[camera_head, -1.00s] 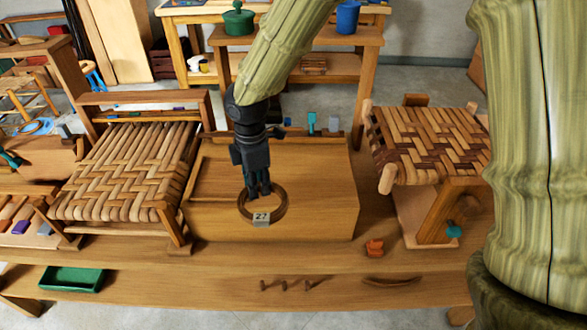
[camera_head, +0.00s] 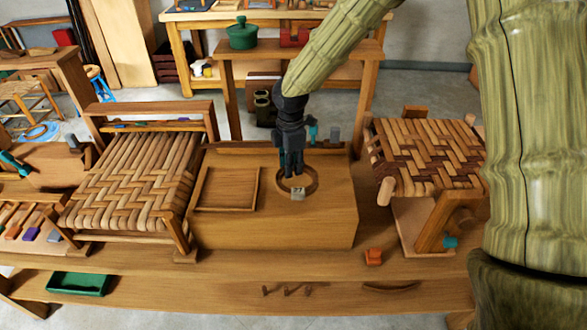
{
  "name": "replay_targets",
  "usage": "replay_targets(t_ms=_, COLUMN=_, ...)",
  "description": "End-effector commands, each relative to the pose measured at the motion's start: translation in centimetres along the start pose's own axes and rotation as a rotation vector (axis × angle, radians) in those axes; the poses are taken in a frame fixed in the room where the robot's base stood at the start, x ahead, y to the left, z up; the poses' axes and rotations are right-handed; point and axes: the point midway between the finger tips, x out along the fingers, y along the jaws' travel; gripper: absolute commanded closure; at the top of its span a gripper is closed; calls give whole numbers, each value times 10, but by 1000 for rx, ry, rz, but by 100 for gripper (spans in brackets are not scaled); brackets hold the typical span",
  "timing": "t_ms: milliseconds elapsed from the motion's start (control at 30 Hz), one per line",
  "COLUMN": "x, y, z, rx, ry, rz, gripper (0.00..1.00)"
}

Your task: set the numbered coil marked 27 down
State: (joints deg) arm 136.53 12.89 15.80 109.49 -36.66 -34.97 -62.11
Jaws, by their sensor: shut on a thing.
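The numbered coil (camera_head: 312,186) is a brown ring with a pale tag (camera_head: 298,193) reading 27. It is at the top of the wooden block (camera_head: 238,227) in the middle of the bench, right of a shallow square tray (camera_head: 203,206). My gripper (camera_head: 291,175) points down and is shut on the coil's far side. I cannot tell whether the coil touches the block's top.
A woven seat (camera_head: 133,182) stands at the left and a two-tone woven seat (camera_head: 425,150) at the right. An orange object (camera_head: 374,257) lies on the bench front. A green tray (camera_head: 79,284) sits on the lower shelf. The block's top front is clear.

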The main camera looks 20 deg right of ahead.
Motion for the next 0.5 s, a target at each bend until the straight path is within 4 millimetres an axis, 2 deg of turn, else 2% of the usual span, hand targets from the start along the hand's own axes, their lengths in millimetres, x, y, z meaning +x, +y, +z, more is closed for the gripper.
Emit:
replay_targets(t_ms=167, x=0, y=8, z=11, rx=3, ry=0, rz=0, gripper=99)
replay_targets(t_ms=500, x=35, y=7, z=11, rx=0, ry=-1, rz=-1, gripper=99)
